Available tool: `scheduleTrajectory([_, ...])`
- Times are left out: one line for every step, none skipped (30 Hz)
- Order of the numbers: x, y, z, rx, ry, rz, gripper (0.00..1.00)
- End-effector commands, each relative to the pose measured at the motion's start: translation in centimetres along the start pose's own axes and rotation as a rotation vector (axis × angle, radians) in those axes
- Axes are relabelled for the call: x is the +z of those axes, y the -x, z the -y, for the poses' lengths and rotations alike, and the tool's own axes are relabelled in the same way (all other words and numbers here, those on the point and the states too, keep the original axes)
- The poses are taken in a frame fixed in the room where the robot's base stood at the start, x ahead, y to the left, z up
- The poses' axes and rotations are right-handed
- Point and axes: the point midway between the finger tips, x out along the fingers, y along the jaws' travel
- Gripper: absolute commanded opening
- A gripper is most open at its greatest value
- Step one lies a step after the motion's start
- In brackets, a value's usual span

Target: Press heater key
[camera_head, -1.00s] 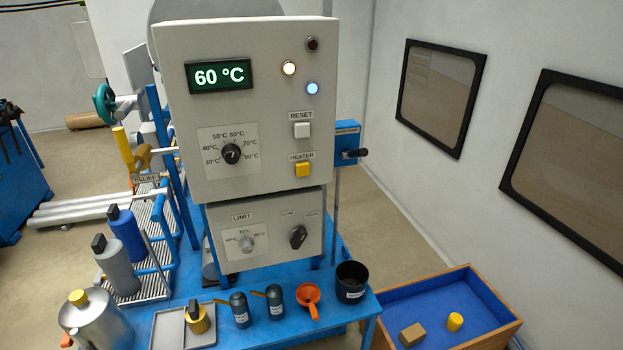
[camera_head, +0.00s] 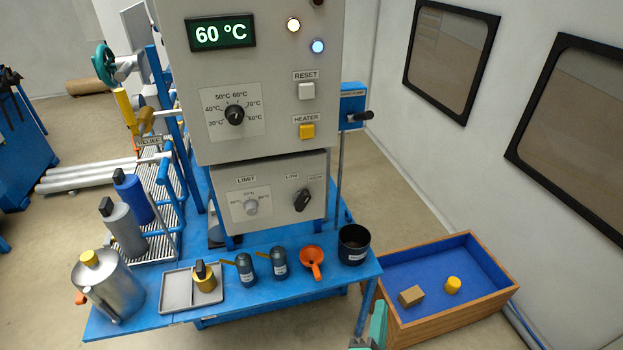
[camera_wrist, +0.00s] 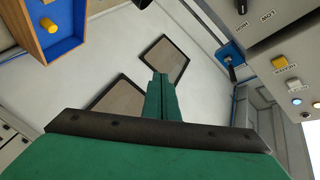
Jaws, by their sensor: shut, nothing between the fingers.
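The yellow heater key (camera_head: 307,131) sits under the HEATER label on the upper grey panel (camera_head: 270,90), below the white reset key (camera_head: 306,91). In the wrist view the heater key (camera_wrist: 279,62) shows at the upper right on the tilted panel. My gripper (camera_wrist: 160,76) shows in the wrist view with its green fingers together and empty, apart from the key. Its green tip (camera_head: 378,325) just enters the head view at the bottom, below and right of the panel. The display (camera_head: 220,32) reads 60 °C.
A blue table (camera_head: 140,322) below the panel bears bottles, an orange funnel (camera_head: 312,262) and a dark pot (camera_head: 353,244). A wooden crate (camera_head: 440,325) stands at the right. A blue box with a dark handle (camera_head: 355,118) sticks out right of the panel.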

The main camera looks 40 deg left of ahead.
Motion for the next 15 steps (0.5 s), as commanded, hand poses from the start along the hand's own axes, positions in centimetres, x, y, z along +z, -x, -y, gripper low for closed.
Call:
scheduleTrajectory([-0.5, -1.4, 2.0, -0.032, -0.04, 0.015, 0.0])
scheduleTrajectory([-0.7, -2.1, 2.9, -0.047, -0.068, 0.028, 0.0])
scheduleTrajectory([-0.8, -3.0, 4.3, -0.065, -0.102, 0.047, 0.0])
scheduleTrajectory([-0.9, -3.6, 5.4, -0.079, -0.127, 0.062, 0.0])
scheduleTrajectory([-1.1, -4.2, 6.4, -0.093, -0.152, 0.077, 0.0])
scheduleTrajectory([-1.2, -4.9, 7.9, -0.11, -0.185, 0.099, 0.0])
scheduleTrajectory([-1.3, -5.4, 9.0, -0.123, -0.209, 0.115, 0.0])
scheduleTrajectory([-1.5, -5.9, 10.2, -0.136, -0.232, 0.132, 0.0])
scheduleTrajectory([-1.6, -6.5, 11.7, -0.152, -0.262, 0.157, 0.0])
scheduleTrajectory([-1.7, -6.8, 12.9, -0.164, -0.283, 0.175, 0.0])
scheduleTrajectory([-1.8, -7.2, 14.1, -0.175, -0.304, 0.193, 0.0])
scheduleTrajectory([-1.9, -7.6, 15.7, -0.19, -0.33, 0.219, 0.0])
scheduleTrajectory([-2.0, -7.8, 16.9, -0.201, -0.35, 0.238, 0.0])
scheduleTrajectory([-2.1, -8.0, 18.2, -0.211, -0.369, 0.259, 0.0])
scheduleTrajectory([-2.3, -8.2, 19.9, -0.224, -0.392, 0.285, 0.0])
